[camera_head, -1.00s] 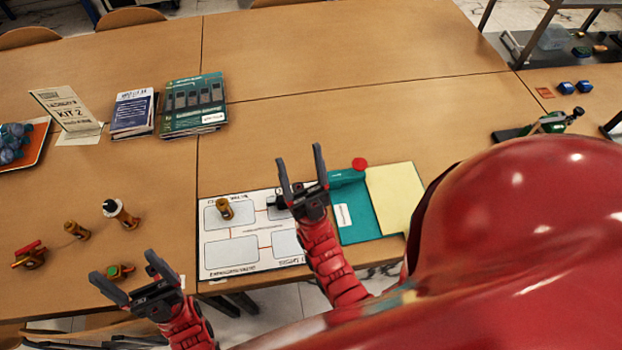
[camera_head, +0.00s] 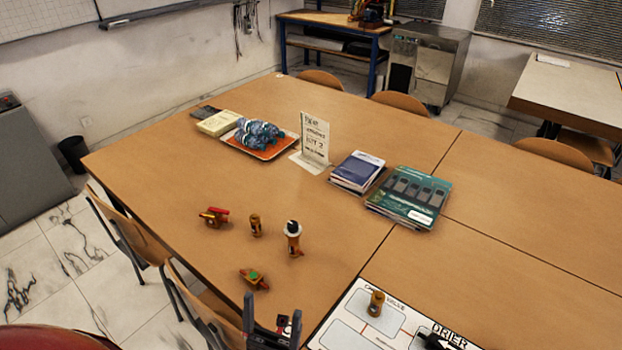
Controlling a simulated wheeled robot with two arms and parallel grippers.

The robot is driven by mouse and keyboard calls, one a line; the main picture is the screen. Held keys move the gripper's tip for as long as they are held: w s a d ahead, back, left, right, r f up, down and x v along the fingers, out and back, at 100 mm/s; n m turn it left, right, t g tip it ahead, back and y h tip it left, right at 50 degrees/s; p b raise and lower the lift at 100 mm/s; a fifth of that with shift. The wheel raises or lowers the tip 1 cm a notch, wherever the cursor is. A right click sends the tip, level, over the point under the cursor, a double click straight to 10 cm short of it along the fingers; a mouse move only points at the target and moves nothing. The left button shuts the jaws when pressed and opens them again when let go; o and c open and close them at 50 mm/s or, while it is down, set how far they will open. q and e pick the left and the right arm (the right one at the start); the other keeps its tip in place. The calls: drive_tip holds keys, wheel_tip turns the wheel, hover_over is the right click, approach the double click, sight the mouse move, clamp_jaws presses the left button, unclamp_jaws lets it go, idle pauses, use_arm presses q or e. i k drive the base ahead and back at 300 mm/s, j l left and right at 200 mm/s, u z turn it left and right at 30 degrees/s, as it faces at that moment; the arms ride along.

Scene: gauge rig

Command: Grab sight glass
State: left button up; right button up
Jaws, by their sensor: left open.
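A small brass fitting with a green top (camera_head: 254,279), which looks like the sight glass, lies near the table's front edge. My left gripper (camera_head: 272,318) is at the bottom of the view, its two dark fingers apart and pointing up. The fitting appears just beyond the fingertips and apart from them. A small red and white detail shows between the fingers; I cannot tell what it is. My right gripper is out of view.
Nearby stand a red-handled brass valve (camera_head: 214,216), a brass cylinder (camera_head: 255,226) and a black-and-white-topped brass part (camera_head: 293,239). A white diagram mat (camera_head: 345,333) holds another brass part (camera_head: 376,303). Books (camera_head: 410,197), a sign (camera_head: 314,138) and an orange tray (camera_head: 262,153) lie farther back.

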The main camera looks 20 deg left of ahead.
sight(254, 278)
drive_tip(key=u, duration=1)
